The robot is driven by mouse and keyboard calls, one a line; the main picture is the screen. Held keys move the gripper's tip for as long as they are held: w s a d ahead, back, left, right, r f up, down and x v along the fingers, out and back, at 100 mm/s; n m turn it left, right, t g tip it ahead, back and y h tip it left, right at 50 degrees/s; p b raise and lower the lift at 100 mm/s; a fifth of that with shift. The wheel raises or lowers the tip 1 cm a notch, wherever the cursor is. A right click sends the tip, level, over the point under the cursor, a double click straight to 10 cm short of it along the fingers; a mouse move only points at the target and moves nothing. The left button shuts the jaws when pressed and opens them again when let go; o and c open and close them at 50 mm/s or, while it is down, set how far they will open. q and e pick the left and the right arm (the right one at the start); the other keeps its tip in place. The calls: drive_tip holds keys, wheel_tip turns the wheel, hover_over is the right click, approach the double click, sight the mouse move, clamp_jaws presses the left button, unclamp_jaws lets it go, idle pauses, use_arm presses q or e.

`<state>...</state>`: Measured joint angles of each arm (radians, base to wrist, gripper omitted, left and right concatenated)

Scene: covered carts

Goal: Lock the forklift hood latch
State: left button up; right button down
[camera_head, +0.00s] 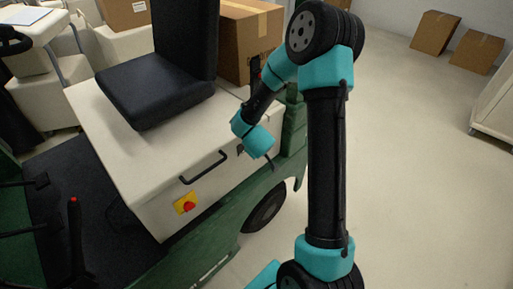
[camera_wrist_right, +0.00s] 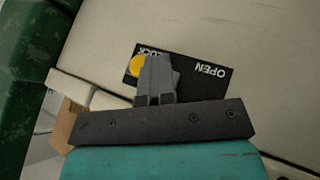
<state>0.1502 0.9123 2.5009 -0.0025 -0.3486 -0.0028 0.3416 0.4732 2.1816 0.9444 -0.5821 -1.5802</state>
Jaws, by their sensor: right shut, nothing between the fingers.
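The hood latch's black plate (camera_wrist_right: 212,86) shows in the right wrist view on the cream hood, lettered OPEN at one end and LOCK at the other. A round yellow part (camera_wrist_right: 136,66) shows near the LOCK lettering, partly behind my right gripper's fingers. My right gripper (camera_wrist_right: 156,60) is shut and empty, with its fingertips over the plate beside the yellow part. I cannot tell whether they touch it. The latch handle's position is not clear. In the head view my right wrist is at the hood's side face (camera_head: 180,145) and hides most of the latch. My left gripper is not in view.
A black handle (camera_head: 203,167) and a red button on a yellow plate (camera_head: 186,204) are on the hood's side. A black seat (camera_head: 155,88) stands on top. A cardboard box (camera_head: 250,38) is behind.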

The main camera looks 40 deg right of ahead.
drive_tip(key=s+a+r, duration=0.5)
drive_tip(key=a+r, duration=0.2)
drive_tip(key=a, duration=0.1)
drive_tip(key=shift+s, duration=0.3)
idle(0.3)
idle(0.4)
drive_tip(key=s+a+f+m+g+y, duration=0.1)
drive_tip(key=s+a+f+g+y, duration=0.1)
drive_tip(key=a+f, duration=0.6)
drive_tip(key=s+a+f+m+g+y, duration=0.1)
drive_tip(key=s+a+f+g+y, duration=0.2)
drive_tip(key=a+f+y, duration=0.4)
wheel_tip(320, 180, down, 10)
drive_tip(key=shift+s+a+r+m, duration=0.2)
drive_tip(key=shift+s+a+m, duration=0.1)
drive_tip(key=shift+s+a, duration=0.5)
